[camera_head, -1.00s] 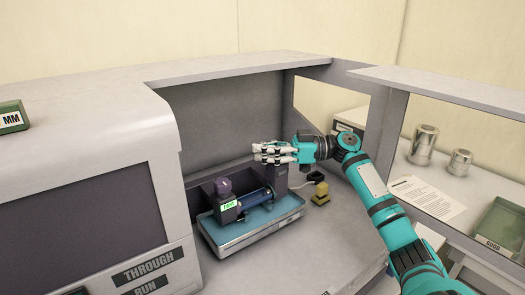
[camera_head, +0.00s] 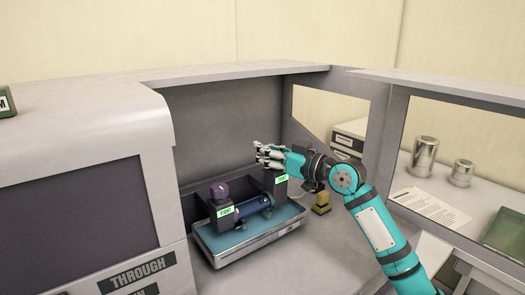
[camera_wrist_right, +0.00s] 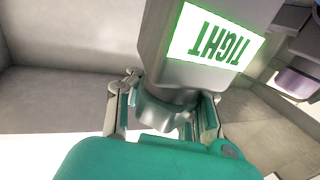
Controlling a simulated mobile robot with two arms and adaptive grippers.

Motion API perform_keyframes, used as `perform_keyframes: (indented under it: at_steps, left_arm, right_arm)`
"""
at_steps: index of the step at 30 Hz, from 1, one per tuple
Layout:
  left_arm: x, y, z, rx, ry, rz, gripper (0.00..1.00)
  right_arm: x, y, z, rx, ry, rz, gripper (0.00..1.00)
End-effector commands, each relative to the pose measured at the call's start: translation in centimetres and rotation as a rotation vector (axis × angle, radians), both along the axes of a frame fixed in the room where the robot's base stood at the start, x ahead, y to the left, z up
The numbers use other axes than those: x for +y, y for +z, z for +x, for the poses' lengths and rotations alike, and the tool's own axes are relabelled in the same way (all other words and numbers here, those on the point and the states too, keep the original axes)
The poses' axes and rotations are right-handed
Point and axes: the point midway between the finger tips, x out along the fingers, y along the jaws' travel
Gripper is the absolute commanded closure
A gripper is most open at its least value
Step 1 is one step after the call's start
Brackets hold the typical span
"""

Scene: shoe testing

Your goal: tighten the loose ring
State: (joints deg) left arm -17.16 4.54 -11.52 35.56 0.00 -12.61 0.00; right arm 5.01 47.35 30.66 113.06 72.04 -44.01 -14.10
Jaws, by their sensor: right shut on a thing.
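A test fixture has two dark posts joined by a blue cylinder (camera_head: 250,207). The left post (camera_head: 226,222) carries a purple ring (camera_head: 219,191) on top and a green-lit label. The right post (camera_head: 281,189) has a green-lit label too, which reads TIGHT, upside down, in the right wrist view (camera_wrist_right: 213,38). My right gripper (camera_head: 264,155) is at the top of the right post. In the wrist view its fingers (camera_wrist_right: 165,105) are shut around the grey ring (camera_wrist_right: 167,112) on that post. This ring is hidden by the fingers in the head view. My left gripper is out of view.
The fixture stands on a blue-topped tray (camera_head: 246,243) inside a grey booth. A small yellow block (camera_head: 322,203) is right of the tray, near my right arm. The booth wall with a window opening is behind the arm. Metal cylinders (camera_head: 424,156) stand on the shelf beyond.

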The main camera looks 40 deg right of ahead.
Motion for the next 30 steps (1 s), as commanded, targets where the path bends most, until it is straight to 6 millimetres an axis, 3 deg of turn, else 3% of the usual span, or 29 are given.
perform_keyframes:
  at_steps: [3, 12, 21, 30]
  left_arm:
    - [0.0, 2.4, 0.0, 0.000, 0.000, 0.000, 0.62]
    - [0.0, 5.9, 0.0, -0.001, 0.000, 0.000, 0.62]
    - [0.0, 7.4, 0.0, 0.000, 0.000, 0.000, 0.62]
    - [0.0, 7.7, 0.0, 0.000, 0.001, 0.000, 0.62]
  right_arm:
    - [-0.2, 0.8, 0.0, -0.002, -0.101, 0.003, 1.00]
    - [-1.0, 0.6, 0.1, 0.001, -0.317, 0.008, 1.00]
    - [-1.5, 0.1, 0.0, 0.005, -0.438, 0.005, 1.00]
    - [-1.7, -0.3, 0.0, 0.011, -0.469, 0.003, 1.00]
